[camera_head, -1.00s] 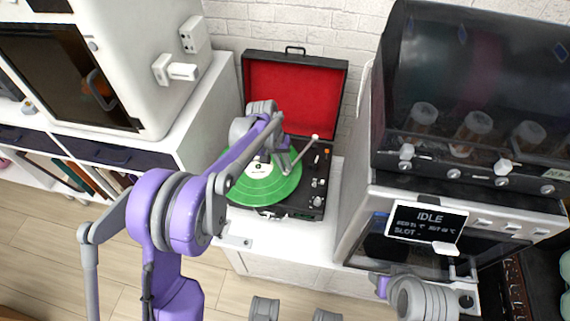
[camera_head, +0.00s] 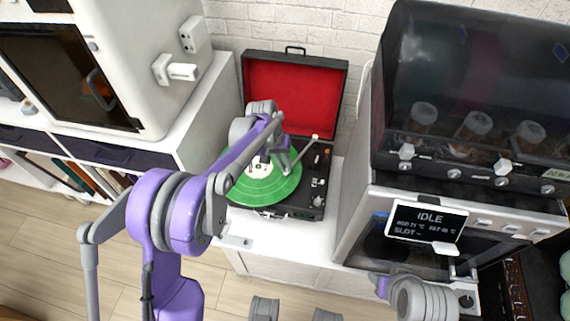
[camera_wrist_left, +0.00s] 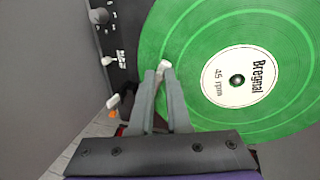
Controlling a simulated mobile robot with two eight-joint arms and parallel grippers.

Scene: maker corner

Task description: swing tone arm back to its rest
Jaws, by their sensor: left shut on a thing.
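A record player (camera_head: 306,200) stands open on a white cabinet, with a green record (camera_head: 262,190) on its platter. The tone arm (camera_head: 303,152) runs from its pivot at the right rear toward the record. My left gripper (camera_head: 288,164) is over the record's right part, with its fingers at the free end of the tone arm. In the left wrist view the left gripper's fingers (camera_wrist_left: 164,72) are closed together on the small pale tone arm tip (camera_wrist_left: 163,63), over the green record's outer part. Most of the tone arm is hidden there. My right gripper cannot be made out.
The player's red-lined lid (camera_head: 295,98) stands up behind the platter. A white cabinet (camera_head: 150,60) is on the left. A dark-fronted machine (camera_head: 470,90) and an oven with an IDLE display (camera_head: 428,221) are on the right. Knobs (camera_head: 318,183) line the player's right side.

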